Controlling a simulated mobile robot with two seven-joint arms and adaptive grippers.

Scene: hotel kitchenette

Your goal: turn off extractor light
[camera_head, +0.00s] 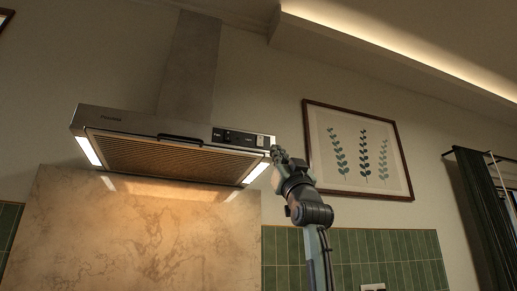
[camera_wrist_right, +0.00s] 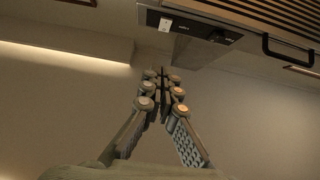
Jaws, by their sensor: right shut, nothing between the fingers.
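The extractor hood (camera_head: 180,60) is on the wall, with a grey chimney and a wide canopy. Its two light strips, the left one (camera_head: 88,150) and the right one (camera_head: 257,172), glow brightly. A dark control panel (camera_head: 232,137) with small controls is at the right of its front edge; it also shows in the right wrist view (camera_wrist_right: 205,31), with a pale switch (camera_wrist_right: 165,24) at one end. My right gripper (camera_head: 275,151) is shut and empty beside the hood's right end, near the panel. In the wrist view its fingertips (camera_wrist_right: 162,72) appear apart from the panel. My left gripper is out of view.
A dark handle (camera_head: 180,139) sticks out from the hood's front. A marble splashback (camera_head: 140,235) is below. A framed leaf picture (camera_head: 357,150) hangs to the right, behind my right arm's side. A dark curtain (camera_head: 485,215) is at far right.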

